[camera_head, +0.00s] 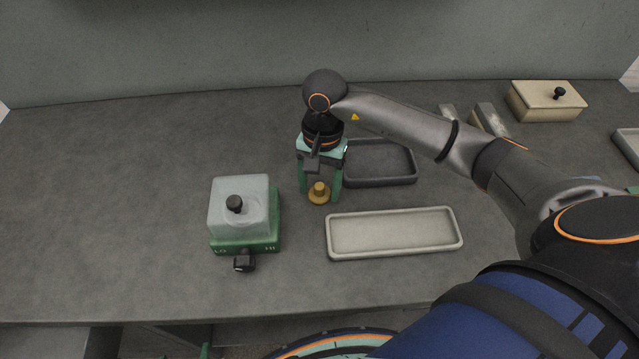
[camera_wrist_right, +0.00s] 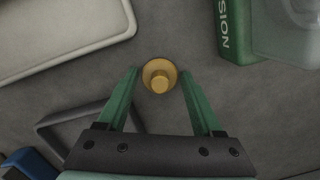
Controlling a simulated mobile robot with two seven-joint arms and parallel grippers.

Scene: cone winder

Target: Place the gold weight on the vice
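The gold weight (camera_head: 319,192), a small round base with a knob on top, stands upright on the grey worktop. My right gripper (camera_head: 320,196) points down at it, its green fingers open on either side. In the right wrist view the gold weight (camera_wrist_right: 159,76) sits midway between the parted fingertips (camera_wrist_right: 159,72), with a gap on each side. Two grey metal blocks (camera_head: 490,119) at the back right may be the vice; my right arm partly hides them, so I cannot tell for sure. My left gripper is not in view.
A green tension box (camera_head: 244,244) with a clear cover and black knobs stands left of the weight. A pale tray (camera_head: 394,251) lies to the right, a dark tray (camera_head: 380,180) behind it. A cream lidded box (camera_head: 545,103) is at the back right. The left worktop is clear.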

